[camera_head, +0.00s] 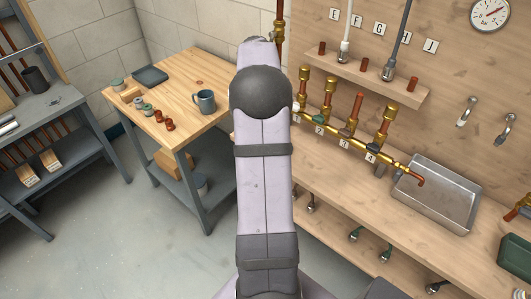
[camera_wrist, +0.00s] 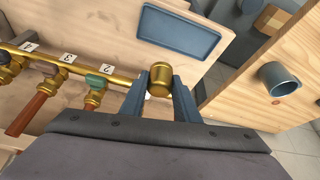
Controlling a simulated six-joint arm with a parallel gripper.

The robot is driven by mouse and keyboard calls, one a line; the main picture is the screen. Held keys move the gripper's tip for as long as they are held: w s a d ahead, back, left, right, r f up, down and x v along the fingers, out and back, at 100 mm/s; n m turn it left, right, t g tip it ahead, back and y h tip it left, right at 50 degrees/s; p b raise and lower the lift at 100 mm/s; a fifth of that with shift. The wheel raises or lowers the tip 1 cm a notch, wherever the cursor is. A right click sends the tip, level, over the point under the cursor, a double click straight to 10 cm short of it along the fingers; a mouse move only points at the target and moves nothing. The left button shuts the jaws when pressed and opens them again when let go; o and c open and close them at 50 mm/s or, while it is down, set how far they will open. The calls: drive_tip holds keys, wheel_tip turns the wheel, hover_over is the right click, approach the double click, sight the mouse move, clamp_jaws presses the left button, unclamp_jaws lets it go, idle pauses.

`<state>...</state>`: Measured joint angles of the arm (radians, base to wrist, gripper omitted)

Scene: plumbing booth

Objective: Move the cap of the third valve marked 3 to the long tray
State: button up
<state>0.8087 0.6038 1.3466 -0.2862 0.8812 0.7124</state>
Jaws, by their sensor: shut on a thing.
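My gripper (camera_wrist: 160,84) is shut on a rounded brass cap (camera_wrist: 160,79), held between its two blue-grey fingers. In the wrist view, a long blue tray (camera_wrist: 180,32) lies ahead, empty, and the held cap appears just below its near edge. Labels 2, 3 and one further left stand along the brass pipe. In the head view, the third valve (camera_head: 357,105) shows a bare copper top, while the other valves have brass tops. My arm hides the gripper and the long tray there.
A wooden table holds a blue mug (camera_head: 205,101), also in the wrist view (camera_wrist: 280,78), plus small pots and a dark square tray (camera_head: 151,75). A metal basin (camera_head: 438,193) sits right of the valves. A shelf (camera_head: 368,78) with hanging pipes is above them.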

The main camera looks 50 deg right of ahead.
drive_tip(key=w+f+n, duration=0.2)
drive_tip(key=w+f, duration=0.1)
drive_tip(key=f, duration=0.2)
drive_tip(key=shift+w+t, duration=0.25)
drive_tip(key=shift+t, duration=0.15)
drive_tip(key=shift+f+n, duration=0.2)
drive_tip(key=shift+n, duration=0.1)
drive_tip(key=shift+f+p, duration=1.25)
drive_tip(key=shift+f, duration=3.65)
drive_tip(key=shift+f, duration=0.1)
